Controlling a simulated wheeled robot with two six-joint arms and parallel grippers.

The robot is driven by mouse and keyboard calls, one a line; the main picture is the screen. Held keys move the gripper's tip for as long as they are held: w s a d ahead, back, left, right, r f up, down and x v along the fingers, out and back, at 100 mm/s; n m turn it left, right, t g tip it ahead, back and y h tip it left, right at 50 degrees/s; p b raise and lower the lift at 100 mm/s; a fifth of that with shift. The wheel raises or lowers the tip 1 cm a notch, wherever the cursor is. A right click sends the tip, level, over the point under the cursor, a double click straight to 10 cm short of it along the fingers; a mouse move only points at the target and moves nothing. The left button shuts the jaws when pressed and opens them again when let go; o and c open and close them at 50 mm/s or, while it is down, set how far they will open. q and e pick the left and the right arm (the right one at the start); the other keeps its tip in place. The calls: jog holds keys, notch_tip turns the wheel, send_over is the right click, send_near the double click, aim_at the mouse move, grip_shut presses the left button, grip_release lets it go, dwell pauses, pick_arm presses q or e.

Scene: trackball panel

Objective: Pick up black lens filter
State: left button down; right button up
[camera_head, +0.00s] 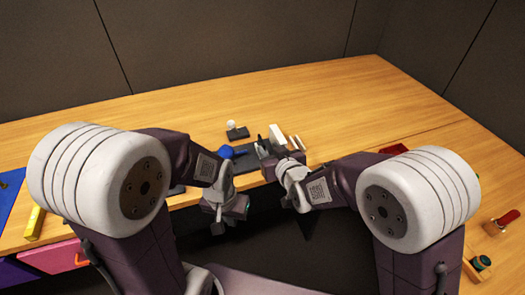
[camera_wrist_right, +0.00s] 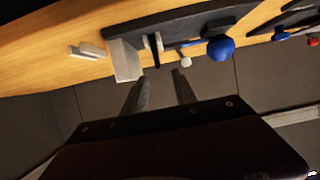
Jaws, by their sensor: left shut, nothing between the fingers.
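I cannot pick out the black lens filter with certainty. A thin dark upright piece (camera_wrist_right: 158,42) stands beside a white block (camera_wrist_right: 125,60) in the right wrist view and may be it. My right gripper (camera_wrist_right: 163,74) is open, with its two fingers apart and nothing seen between them, pointing toward that piece and the white block. In the head view the right gripper (camera_head: 268,150) is at the table's front edge, by the white block (camera_head: 277,134). My left gripper (camera_head: 230,210) is shut and empty, in front of the table edge.
A blue ball (camera_head: 226,152) sits beside the right gripper. A white ball (camera_head: 231,125) on a black base stands behind it. Small white sticks (camera_head: 295,142) lie to the right. A yellow block (camera_head: 35,223) is far left. The back of the table (camera_head: 330,90) is clear.

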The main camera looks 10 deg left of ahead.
aim_at(264, 144)
jog(key=x, duration=0.3)
jog(key=shift+d, duration=0.2)
jog(key=shift+w+a+f, duration=0.15)
jog(key=shift+w+a, duration=0.1)
jog(key=shift+a, duration=0.05)
jog(key=x, duration=0.5)
jog(key=shift+f, duration=0.15)
jog(key=shift+d, duration=0.1)
jog(key=shift+c, duration=0.9)
grip_shut()
